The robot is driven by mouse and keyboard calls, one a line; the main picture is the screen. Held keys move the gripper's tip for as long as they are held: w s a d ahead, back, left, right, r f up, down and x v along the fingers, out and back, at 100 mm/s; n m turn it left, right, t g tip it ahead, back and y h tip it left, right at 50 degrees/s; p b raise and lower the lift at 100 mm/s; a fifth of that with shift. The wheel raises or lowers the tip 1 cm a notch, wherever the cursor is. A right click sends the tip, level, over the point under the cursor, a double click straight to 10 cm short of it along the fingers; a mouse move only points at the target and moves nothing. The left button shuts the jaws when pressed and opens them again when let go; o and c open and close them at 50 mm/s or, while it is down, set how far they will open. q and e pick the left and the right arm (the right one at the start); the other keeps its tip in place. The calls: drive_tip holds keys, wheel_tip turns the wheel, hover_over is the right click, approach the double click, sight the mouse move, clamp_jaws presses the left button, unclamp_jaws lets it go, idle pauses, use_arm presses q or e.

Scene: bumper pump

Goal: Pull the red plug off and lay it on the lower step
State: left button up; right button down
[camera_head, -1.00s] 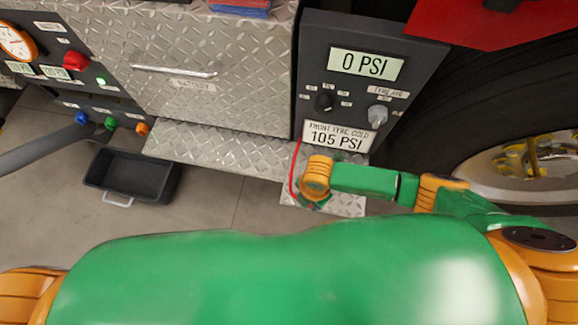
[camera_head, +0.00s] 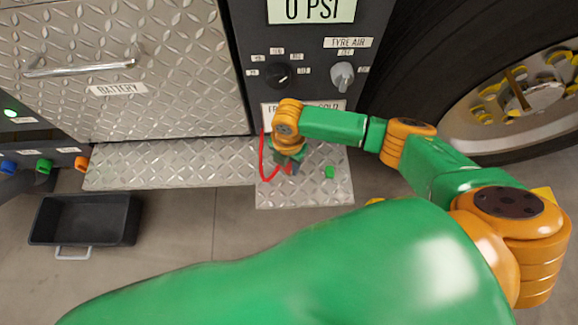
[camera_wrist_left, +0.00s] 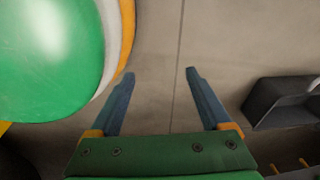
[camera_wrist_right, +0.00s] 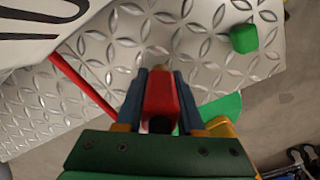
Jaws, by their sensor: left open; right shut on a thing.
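The red plug (camera_wrist_right: 160,100) shows in the right wrist view between the fingers of my right gripper (camera_wrist_right: 160,76), which is shut on it. In the head view my right gripper (camera_head: 289,166) is low over the diamond-plate step (camera_head: 310,193) below the panel. My wrist partly hides it and the plug there. I cannot tell whether the plug touches the step. A red hose or cord (camera_head: 263,158) loops beside the gripper. My left gripper (camera_wrist_left: 160,72) is open and empty over the bare floor in the left wrist view. It is not in the head view.
A small green block (camera_head: 329,172) lies on the step, right of the gripper. The dark panel with knobs (camera_head: 283,75) stands behind. A longer diamond-plate ledge (camera_head: 165,176) runs to the left. A black tray (camera_head: 85,222) is on the floor, and a large tyre (camera_head: 430,100) is at right.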

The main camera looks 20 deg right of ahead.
drive_tip(key=shift+f, duration=0.35)
use_arm(q)
drive_tip(key=shift+a+f, duration=0.15)
drive_tip(key=shift+a, duration=0.25)
drive_tip(key=shift+w, duration=0.1)
use_arm(e)
drive_tip(key=shift+c, duration=2.2)
unclamp_jaws()
use_arm(q)
drive_tip(key=shift+d, duration=0.3)
